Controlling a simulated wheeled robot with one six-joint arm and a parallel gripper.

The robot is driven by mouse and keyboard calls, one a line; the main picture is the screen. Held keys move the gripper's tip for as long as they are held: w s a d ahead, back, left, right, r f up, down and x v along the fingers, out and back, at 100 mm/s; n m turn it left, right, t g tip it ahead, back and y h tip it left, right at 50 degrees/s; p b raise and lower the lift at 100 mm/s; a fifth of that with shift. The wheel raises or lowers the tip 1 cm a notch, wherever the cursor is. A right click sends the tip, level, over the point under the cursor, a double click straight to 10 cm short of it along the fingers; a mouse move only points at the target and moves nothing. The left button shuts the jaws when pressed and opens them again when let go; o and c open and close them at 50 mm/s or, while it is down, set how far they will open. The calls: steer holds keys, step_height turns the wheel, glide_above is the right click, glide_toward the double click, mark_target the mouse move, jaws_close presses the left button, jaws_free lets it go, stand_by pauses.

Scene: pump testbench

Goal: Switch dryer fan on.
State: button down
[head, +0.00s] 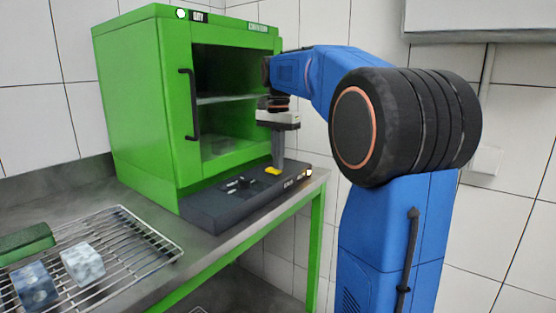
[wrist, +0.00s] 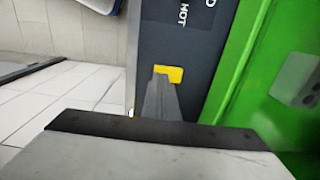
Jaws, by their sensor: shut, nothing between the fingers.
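The green dryer cabinet (head: 140,110) stands on the bench at the left, with shelves inside and a black handle. A dark control panel (head: 225,208) lies in front of its base, with several small controls. A yellow switch (head: 273,170) sits near the panel's right end. It also shows in the wrist view (wrist: 170,72). My gripper (head: 276,162) points down at the yellow switch with its fingers together and empty. In the wrist view my fingertips (wrist: 160,80) overlap the switch's lower left part. I cannot tell whether they touch it. The switch's position is unclear.
A wire rack (head: 150,245) at the front left holds a green block (head: 27,242) and two pale blue-grey blocks (head: 83,264). The bench's front edge runs below the panel. A tiled wall stands behind.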

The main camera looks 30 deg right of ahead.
steer(key=shift+f, duration=0.15)
stand_by(0.4)
steer(key=shift+w+a+r, duration=0.2)
steer(key=shift+w+a, duration=0.05)
steer(key=shift+w, duration=0.45)
steer(key=shift+r, duration=0.15)
steer(key=shift+r, duration=0.3)
step_height(320, 180, up, 13)
stand_by(0.6)
